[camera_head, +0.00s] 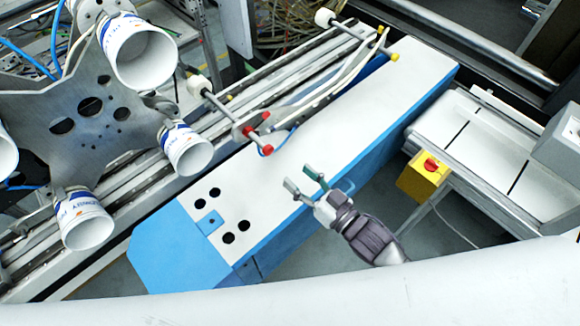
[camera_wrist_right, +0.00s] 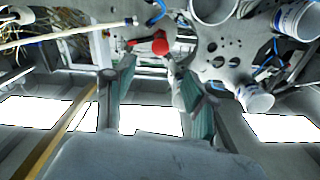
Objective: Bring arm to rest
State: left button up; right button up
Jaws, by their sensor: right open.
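My right gripper (camera_head: 305,185) is in the middle of the head view, over the near edge of the white and blue machine table (camera_head: 330,140). Its two fingers are spread apart with nothing between them. In the right wrist view the fingers of the right gripper (camera_wrist_right: 150,85) show as two greenish pads, open and empty. A red knob (camera_wrist_right: 158,43) appears beyond them, apart from the fingers. My left gripper is not in view.
A metal star-shaped plate (camera_head: 90,125) carries several white cups (camera_head: 140,55) at left. A rail with red knobs (camera_head: 265,140) runs behind the table. A yellow box with a red button (camera_head: 424,175) stands right of my arm, by a grey conveyor (camera_head: 480,150).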

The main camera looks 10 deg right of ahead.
jog(key=shift+s+d, duration=0.15)
dwell(0.5)
jog(key=s+d+f+m+g+h, duration=0.2)
jog(key=s+d+m+g+h, duration=0.1)
jog(key=s+d+g+h, duration=0.95)
jog(key=s+f+y+b, duration=0.1)
jog(key=s+f+b, duration=0.15)
jog(key=f, duration=1.35)
jog(key=s+f+y+b, duration=0.1)
jog(key=s+f, duration=0.3)
jog(key=f, duration=1.2)
jog(key=s+d+f+g+b, duration=0.1)
jog(key=s+d+f+b, duration=0.1)
jog(key=s+f, duration=1.4)
jog(key=shift+d+f, duration=0.2)
jog(key=shift+d, duration=0.35)
